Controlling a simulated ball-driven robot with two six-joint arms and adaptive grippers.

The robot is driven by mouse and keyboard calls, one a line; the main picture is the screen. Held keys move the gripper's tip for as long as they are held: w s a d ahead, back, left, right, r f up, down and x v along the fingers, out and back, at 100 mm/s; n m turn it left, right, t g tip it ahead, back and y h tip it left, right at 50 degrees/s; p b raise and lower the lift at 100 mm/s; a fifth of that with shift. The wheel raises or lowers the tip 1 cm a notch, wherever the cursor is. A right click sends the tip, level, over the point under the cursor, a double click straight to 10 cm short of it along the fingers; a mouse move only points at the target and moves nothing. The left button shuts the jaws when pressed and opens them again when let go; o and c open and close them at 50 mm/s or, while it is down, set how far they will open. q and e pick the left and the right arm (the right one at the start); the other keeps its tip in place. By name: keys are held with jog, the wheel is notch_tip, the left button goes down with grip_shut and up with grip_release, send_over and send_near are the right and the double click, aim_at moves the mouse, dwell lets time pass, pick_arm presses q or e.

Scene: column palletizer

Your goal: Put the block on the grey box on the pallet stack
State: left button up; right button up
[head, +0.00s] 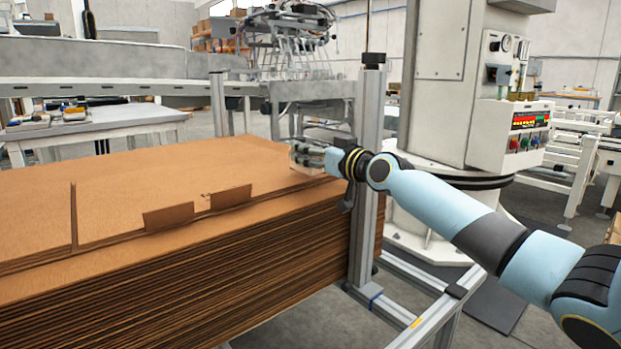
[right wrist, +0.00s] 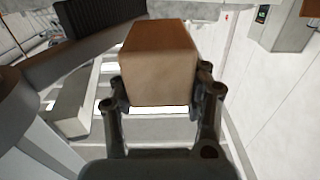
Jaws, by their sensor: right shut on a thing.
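My right gripper (head: 308,156) reaches in from the right and appears at the far right corner of the brown pallet stack (head: 190,270). In the right wrist view its fingers (right wrist: 160,103) are shut on a tan block (right wrist: 158,78), one finger on each side. The block's darker brown top face shows. In the head view the gripper largely hides the block, and I cannot tell whether it touches the stack. A pale grey control box (head: 505,150) with coloured buttons is on the machine at right; I cannot tell whether it is the task's grey box. My left gripper is out of view.
A metal post (head: 369,120) stands at the stack's right corner, close to my right wrist. Two upright cardboard flaps (head: 168,217) rise from the stack's top. The rest of the top looks mostly clear. A conveyor frame (head: 150,88) runs behind the stack.

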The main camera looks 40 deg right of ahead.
aim_at(320, 171)
notch_tip(320, 171, down, 4)
jog(key=shift+r+b, duration=0.1)
jog(key=shift+b, duration=1)
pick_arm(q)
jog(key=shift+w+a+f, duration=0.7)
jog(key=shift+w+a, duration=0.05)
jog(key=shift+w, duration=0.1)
pick_arm(e)
jog(key=shift+r, duration=0.2)
jog(key=shift+f+b, duration=0.3)
jog(key=shift+f, duration=0.2)
jog(key=o, duration=1.2)
jog(key=shift+r, duration=0.1)
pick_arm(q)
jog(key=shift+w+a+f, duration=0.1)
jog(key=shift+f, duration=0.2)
